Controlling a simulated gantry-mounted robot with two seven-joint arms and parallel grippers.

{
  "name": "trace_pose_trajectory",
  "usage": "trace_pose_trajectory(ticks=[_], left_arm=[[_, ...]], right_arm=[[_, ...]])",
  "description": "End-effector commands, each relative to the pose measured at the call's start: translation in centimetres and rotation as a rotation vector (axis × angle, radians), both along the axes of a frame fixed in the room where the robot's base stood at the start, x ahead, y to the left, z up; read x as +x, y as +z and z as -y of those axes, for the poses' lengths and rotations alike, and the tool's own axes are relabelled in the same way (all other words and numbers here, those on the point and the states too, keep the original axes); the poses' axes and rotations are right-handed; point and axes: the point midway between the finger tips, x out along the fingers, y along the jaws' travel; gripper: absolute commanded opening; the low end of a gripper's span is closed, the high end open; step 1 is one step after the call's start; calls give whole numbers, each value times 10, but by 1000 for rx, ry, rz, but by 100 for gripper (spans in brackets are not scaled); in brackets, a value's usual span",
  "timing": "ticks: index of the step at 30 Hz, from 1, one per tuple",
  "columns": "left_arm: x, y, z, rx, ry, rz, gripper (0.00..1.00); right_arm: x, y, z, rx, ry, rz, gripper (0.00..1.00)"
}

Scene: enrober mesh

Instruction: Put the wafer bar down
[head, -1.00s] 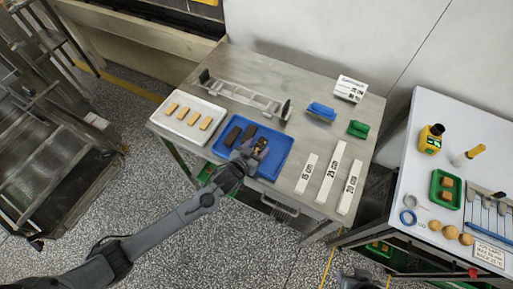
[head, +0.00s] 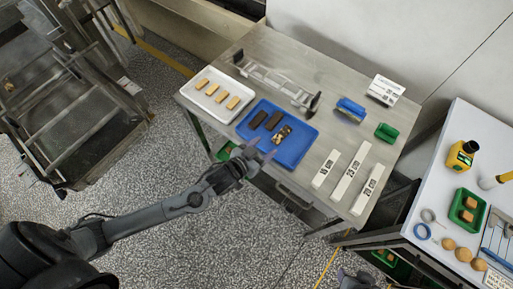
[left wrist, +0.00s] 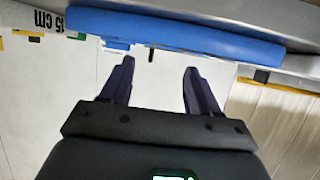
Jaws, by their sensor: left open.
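Two dark brown bars (head: 258,119) (head: 273,121) and a speckled dark-and-pale bar (head: 282,134) lie side by side in the blue tray (head: 297,156). I cannot tell which of them is the wafer bar. Several pale tan bars (head: 221,96) lie in the white tray (head: 187,91) to the left. My left gripper (head: 263,148) is open and empty at the blue tray's front edge, apart from the bars. In the left wrist view, its two fingers (left wrist: 158,68) stand apart with nothing between them, and the blue tray's edge (left wrist: 170,32) crosses above.
A clear rack (head: 275,83) stands behind the trays. Length strips (head: 349,172), a blue block (head: 351,109), a green tray (head: 386,132) and a sign (head: 385,89) are to the right. A white side table (head: 440,185) stands further right. A dark part of my right arm shows at the bottom edge.

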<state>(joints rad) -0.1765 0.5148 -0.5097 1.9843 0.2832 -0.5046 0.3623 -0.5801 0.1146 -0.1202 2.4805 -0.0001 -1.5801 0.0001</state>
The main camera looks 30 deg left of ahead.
Motion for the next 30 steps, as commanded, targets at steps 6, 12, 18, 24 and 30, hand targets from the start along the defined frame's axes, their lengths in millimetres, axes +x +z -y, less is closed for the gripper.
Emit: trace_pose_trajectory(ticks=[6,12,18,24,30], left_arm=[[-14,2,0,1,7,-32,61],[-54,-3,3,30,41,-244,61],[-125,-3,-11,99,52,-548,61],[-186,3,-29,160,42,-772,69],[-208,7,-36,184,34,-849,99]], right_arm=[[0,1,0,0,0,0,43],[0,0,1,-3,2,-1,43],[0,0,2,-9,5,-1,43],[0,0,2,-11,6,0,43],[0,0,2,-9,5,-1,43]])
